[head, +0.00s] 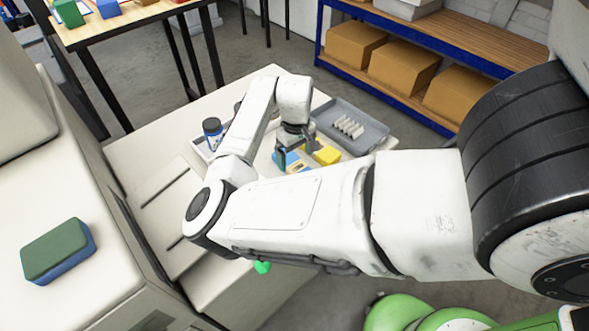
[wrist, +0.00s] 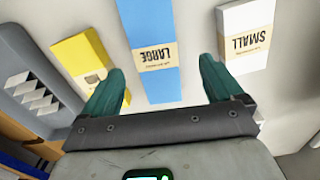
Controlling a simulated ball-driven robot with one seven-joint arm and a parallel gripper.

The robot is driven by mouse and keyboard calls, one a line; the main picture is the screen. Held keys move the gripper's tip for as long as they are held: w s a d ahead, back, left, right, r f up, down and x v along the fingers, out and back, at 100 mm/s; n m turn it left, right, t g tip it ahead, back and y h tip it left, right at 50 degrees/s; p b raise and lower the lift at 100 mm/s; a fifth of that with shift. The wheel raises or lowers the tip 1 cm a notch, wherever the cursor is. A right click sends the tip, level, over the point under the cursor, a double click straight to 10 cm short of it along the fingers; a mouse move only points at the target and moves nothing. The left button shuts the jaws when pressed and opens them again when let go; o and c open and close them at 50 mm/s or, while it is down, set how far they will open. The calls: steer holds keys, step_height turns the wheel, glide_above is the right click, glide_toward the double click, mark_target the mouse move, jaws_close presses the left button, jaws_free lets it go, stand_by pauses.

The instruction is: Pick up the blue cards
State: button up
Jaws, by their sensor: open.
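The blue cards (wrist: 152,84) are a long blue stack with a cream band reading "LARGE". They lie on the white table top, and in the head view a blue edge (head: 281,160) shows partly hidden by my gripper. My gripper (wrist: 163,70) is open, its two green fingertips on either side of the blue cards in the wrist view. No contact shows, and I cannot tell the height of the fingertips above the table. In the head view my gripper (head: 283,148) is over the table's middle.
A yellow pack (wrist: 80,52) lies left of the blue cards, and a white pack labelled "SMALL" (wrist: 243,20) lies right. A grey tray (head: 375,137) with several white pieces is beside the yellow pack. A dark-blue jar (head: 212,130) stands left. A green-and-blue sponge (head: 57,250) lies nearer me.

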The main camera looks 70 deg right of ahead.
steer(key=shift+s+d+f+p, duration=0.15)
steer(key=shift+f+p, duration=0.1)
steer(key=shift+f, duration=1.2)
steer(key=shift+w+d+f+p, duration=0.15)
steer(key=shift+f+p, duration=0.1)
steer(key=shift+f, duration=1.2)
steer(key=shift+s, duration=0.1)
steer(key=shift+c, duration=0.3)
steer(key=c, duration=1.3)
steer(key=shift+o, duration=0.2)
steer(key=shift+r, duration=0.1)
